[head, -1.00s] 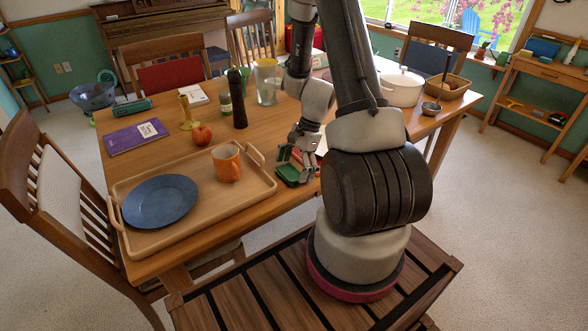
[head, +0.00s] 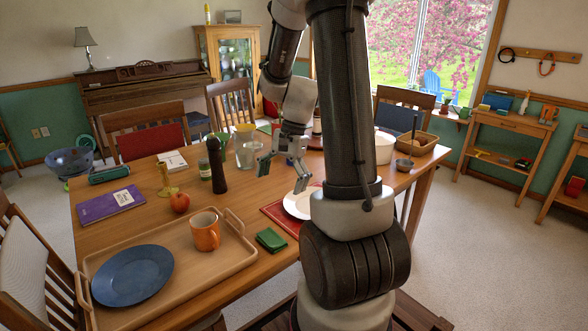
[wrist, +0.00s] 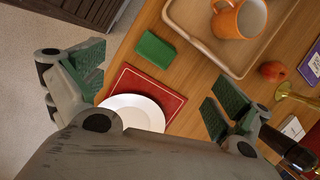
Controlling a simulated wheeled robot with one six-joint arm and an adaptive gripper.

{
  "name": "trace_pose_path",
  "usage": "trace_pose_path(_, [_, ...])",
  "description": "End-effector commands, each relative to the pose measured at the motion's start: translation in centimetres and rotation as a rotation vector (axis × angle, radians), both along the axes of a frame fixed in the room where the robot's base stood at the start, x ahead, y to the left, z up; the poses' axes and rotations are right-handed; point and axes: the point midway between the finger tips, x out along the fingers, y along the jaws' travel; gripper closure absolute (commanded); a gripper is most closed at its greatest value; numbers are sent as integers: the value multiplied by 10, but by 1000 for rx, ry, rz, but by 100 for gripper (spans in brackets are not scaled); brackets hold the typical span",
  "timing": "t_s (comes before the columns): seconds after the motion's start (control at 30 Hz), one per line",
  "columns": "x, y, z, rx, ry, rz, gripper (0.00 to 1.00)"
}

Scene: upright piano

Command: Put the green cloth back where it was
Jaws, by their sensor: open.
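The green cloth (head: 270,239) is a small folded block lying flat on the wooden table (head: 237,201), close to its front edge. It lies between the tray's right end and the red placemat (head: 275,212), beside the mat. It also shows whole in the wrist view (wrist: 155,49), with bare wood around it. My gripper (head: 283,177) is open and empty, raised above the table and farther back than the cloth. In the wrist view, its green-padded fingers (wrist: 155,88) are spread wide with nothing between them.
A white plate (head: 298,203) lies on the placemat, partly hidden by my arm. The wooden tray (head: 215,262) holds a blue plate (head: 132,275) and an orange mug (head: 204,232). An apple (head: 179,203), a dark pepper mill (head: 216,165) and a glass pitcher (head: 246,150) stand behind.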

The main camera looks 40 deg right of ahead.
Motion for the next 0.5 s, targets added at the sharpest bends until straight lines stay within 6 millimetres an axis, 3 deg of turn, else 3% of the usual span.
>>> trace_pose_path(0.03, [-8, 11, 27, -37, -58, 102, 0])
trace_pose_path(0.2, [-50, 38, 91, -166, -216, 463, 0])
trace_pose_path(0.33, [-87, 52, 126, -275, -327, 723, 0])
trace_pose_path(0.5, [-128, 59, 150, -403, -434, 989, 0])
